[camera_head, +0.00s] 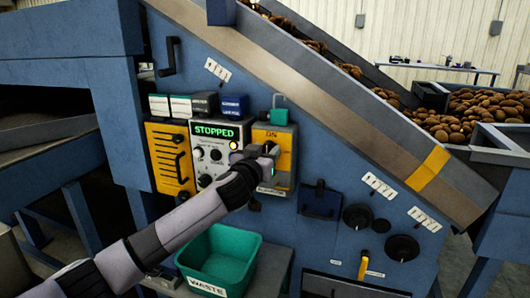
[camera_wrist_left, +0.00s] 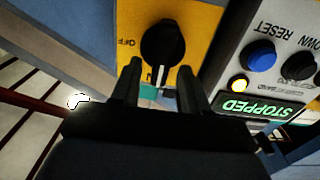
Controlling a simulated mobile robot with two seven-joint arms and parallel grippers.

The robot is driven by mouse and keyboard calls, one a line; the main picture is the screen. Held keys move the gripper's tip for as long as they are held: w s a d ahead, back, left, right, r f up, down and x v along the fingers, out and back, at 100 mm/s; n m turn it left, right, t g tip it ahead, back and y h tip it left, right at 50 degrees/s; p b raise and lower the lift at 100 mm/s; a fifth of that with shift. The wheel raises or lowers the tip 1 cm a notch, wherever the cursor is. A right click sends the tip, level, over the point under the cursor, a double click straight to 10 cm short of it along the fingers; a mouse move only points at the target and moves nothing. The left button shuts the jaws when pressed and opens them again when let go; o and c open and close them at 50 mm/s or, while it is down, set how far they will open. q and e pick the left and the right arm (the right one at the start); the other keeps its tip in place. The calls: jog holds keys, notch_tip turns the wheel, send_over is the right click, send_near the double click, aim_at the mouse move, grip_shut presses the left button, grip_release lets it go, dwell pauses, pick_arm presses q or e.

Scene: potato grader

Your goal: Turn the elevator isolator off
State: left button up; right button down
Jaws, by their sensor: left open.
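The elevator isolator is a yellow plate (camera_head: 284,140) marked ON at its top in the head view, and it also shows in the left wrist view (camera_wrist_left: 188,22). Its black rotary knob (camera_wrist_left: 162,40) has a pale pointer line, which points down in the upside-down wrist view, away from the OFF mark at the left. My left gripper (camera_head: 271,150) is in front of the plate and hides the knob in the head view. In the wrist view its two fingers (camera_wrist_left: 157,85) are apart and empty, just short of the knob.
A teal padlock (camera_head: 279,116) sits at the plate's top edge. Left of the plate is the control panel (camera_head: 208,165) with a lit STOPPED display (camera_head: 215,132). A green WASTE bin (camera_head: 220,255) stands below. A sloping conveyor side (camera_head: 330,95) rises above.

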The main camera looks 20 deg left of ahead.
pick_arm(q)
jog(key=shift+c, duration=0.3)
grip_shut()
jog(key=shift+d+m, duration=0.1)
jog(key=shift+m, duration=0.3)
jog(key=shift+d+f+m+p, duration=0.3)
jog(key=shift+m+p, duration=0.6)
jog(key=shift+m, duration=1.95)
jog(key=shift+d+f+m+p, duration=0.25)
jog(key=shift+m+p, duration=0.7)
jog(key=shift+m, duration=1.95)
jog(key=shift+d+f+m+p, duration=0.3)
jog(key=shift+m+p, duration=0.6)
jog(key=shift+m, duration=1.95)
jog(key=shift+a+f, duration=0.1)
